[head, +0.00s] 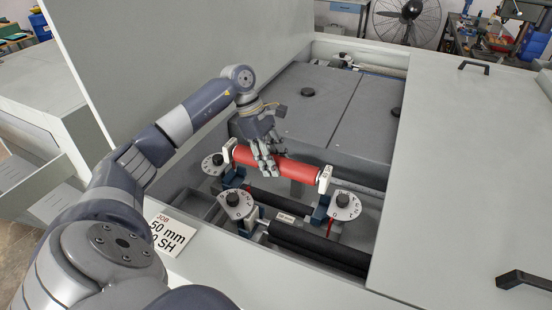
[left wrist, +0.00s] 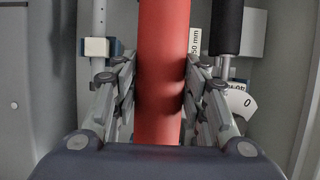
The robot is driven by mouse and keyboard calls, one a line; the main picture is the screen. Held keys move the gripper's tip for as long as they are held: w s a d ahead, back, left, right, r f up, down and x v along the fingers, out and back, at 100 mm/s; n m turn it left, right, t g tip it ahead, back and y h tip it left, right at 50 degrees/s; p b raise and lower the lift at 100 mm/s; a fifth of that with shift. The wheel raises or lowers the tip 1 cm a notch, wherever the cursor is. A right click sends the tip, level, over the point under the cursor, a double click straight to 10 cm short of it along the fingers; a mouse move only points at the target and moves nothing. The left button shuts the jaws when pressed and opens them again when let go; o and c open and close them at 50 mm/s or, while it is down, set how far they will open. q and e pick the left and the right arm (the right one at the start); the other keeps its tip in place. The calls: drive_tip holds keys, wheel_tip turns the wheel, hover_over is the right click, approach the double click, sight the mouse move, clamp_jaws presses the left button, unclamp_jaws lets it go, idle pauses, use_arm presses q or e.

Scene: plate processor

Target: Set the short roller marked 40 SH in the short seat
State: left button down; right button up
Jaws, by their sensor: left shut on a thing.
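A red roller (head: 290,168) with white end pieces is held across the open bay of the machine. My left gripper (head: 268,160) is shut around it, left of its middle. In the left wrist view the red roller (left wrist: 162,70) runs between the two fingers. No marking on it is readable. Blue brackets (head: 320,213) stand below its ends; I cannot tell whether the roller touches them. Black rollers (head: 318,245) lie lower in the bay, with a small white label (head: 286,217) near them. My right gripper is not in view.
White dials with black knobs (head: 237,202) (head: 344,203) stand close around the roller. A job card (head: 168,235), partly hidden by my arm, reads "50 mm" and "SH". Grey covers (head: 325,105) lie behind, and a wide panel with handles (head: 470,160) is at the right.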

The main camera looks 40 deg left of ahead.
use_arm(q)
drive_tip(key=shift+f, duration=0.35)
wheel_tip(320, 180, down, 5)
drive_tip(key=shift+p, duration=1.2)
drive_tip(key=shift+f, duration=0.6)
wheel_tip(320, 180, down, 2)
drive_tip(key=shift+f+p, duration=0.1)
drive_tip(key=shift+p, duration=0.6)
drive_tip(key=shift+f, duration=0.45)
